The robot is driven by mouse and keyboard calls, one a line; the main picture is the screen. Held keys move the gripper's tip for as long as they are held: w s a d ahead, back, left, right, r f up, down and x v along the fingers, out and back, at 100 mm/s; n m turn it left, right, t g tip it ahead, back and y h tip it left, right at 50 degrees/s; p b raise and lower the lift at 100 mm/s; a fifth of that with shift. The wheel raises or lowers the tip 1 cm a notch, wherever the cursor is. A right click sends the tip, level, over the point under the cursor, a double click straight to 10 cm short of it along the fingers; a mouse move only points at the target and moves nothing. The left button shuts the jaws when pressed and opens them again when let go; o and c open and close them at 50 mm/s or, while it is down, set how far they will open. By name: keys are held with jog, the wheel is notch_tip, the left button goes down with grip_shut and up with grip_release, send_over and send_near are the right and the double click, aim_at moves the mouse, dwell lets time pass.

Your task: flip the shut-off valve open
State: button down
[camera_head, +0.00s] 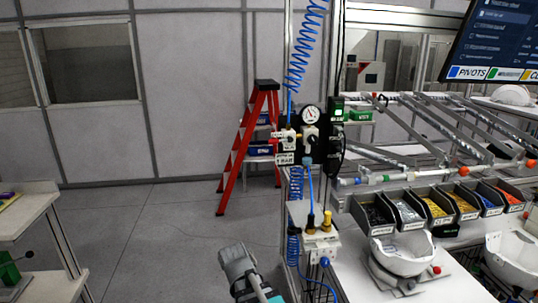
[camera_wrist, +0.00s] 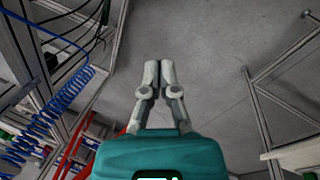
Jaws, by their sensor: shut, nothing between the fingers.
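A pneumatic unit with a round white pressure gauge (camera_head: 310,114) is mounted on the upright post in the head view. A small yellow lever-like part (camera_head: 279,136) sticks out at its left, above a "BAR" label; it may be the shut-off valve, but it is too small to tell its position. A second fitting block (camera_head: 321,243) with yellow and black tops sits lower on the bench's left corner. My gripper (camera_wrist: 158,66) is shut and empty in the wrist view, with bare floor behind its fingertips. In the head view my arm is low, below the pneumatic unit and apart from it.
Coiled blue hose (camera_head: 307,45) hangs above the unit; it also shows at left in the wrist view (camera_wrist: 42,125). A red stepladder (camera_head: 240,150) stands behind. Parts bins (camera_head: 410,212) and pale helmet shells (camera_head: 402,254) are on the right bench. Floor between the benches is clear.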

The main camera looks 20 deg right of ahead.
jog(key=w+d+r+n+h+b, duration=0.3)
jog(key=w+d+r+n+h, duration=0.6)
jog(key=w+d+h, duration=0.45)
jog(key=w+a+r+n+g+h+b, duration=0.1)
jog(key=w+r+n+h, duration=0.3)
jog(key=r, duration=0.4)
jog(key=w+a+r+n+g+h+b, duration=0.1)
jog(key=w+r+n+h+b, duration=0.1)
jog(key=w+r+n+h, duration=0.3)
notch_tip(320, 180, up, 3)
jog(key=shift+w+a+f+n+h+b, duration=0.15)
jog(key=shift+a+n+h+b, duration=0.2)
jog(key=shift+h, duration=0.9)
jog(key=shift+r, duration=0.2)
jog(key=p, duration=0.8)
send_near(279, 141)
jog(key=d, duration=0.4)
jog(key=shift+w+r+p, duration=0.2)
jog(key=shift+r+p, duration=0.65)
jog(key=shift+r, duration=0.1)
jog(key=shift+w+r+p, duration=0.15)
jog(key=shift+r+p, duration=0.65)
jog(key=shift+r, duration=0.15)
